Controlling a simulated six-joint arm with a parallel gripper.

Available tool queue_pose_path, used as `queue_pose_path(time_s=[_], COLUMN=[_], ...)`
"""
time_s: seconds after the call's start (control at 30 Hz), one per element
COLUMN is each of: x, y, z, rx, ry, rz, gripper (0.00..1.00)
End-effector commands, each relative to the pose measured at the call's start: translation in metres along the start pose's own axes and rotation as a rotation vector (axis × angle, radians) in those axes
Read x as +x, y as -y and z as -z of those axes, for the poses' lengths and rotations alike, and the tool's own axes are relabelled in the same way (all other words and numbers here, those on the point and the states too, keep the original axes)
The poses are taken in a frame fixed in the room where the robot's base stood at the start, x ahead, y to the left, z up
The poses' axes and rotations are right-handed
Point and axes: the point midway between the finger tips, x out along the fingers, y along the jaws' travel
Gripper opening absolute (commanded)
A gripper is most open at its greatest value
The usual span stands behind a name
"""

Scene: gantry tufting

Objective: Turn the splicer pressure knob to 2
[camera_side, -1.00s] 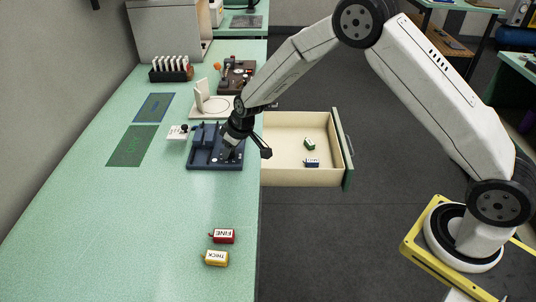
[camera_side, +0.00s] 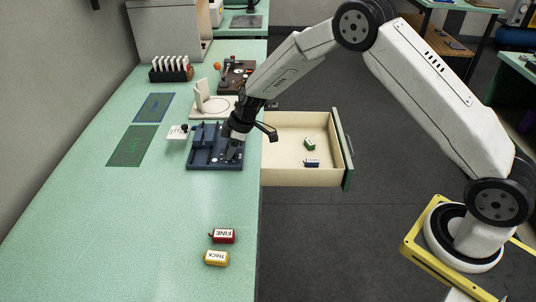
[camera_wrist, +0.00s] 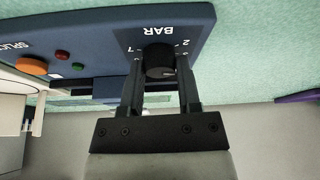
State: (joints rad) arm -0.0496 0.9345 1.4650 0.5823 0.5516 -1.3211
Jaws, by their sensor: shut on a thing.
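The splicer (camera_side: 203,160) is a dark blue unit on the green bench near its right edge in the side view. The wrist view shows its blue panel (camera_wrist: 100,40) close up, with the word BAR above a black round pressure knob (camera_wrist: 158,56). A 2 is printed to the right of the knob and a 7 to the left; other marks are partly hidden. The knob's pointer is not clear. My gripper (camera_wrist: 160,64) is shut on the knob, one finger at each side. In the side view my gripper (camera_side: 235,150) hides the knob.
An orange button (camera_wrist: 32,65) and small red and green lamps sit on the panel. Red (camera_side: 222,236) and yellow (camera_side: 216,258) labelled spools lie in front. A white box (camera_side: 176,138) stands left.

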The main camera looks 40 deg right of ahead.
Motion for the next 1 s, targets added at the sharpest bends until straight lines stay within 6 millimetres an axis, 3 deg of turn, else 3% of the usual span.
queue_pose_path(time_s=[0.6,1.0], x=[0.0005,0.0004], y=[-0.0025,-0.0025], z=[0.0001,0.0002], rx=[-0.5,-0.631], ry=[0.001,0.002], rz=[0.206,0.262], gripper=[0.0,0.0])
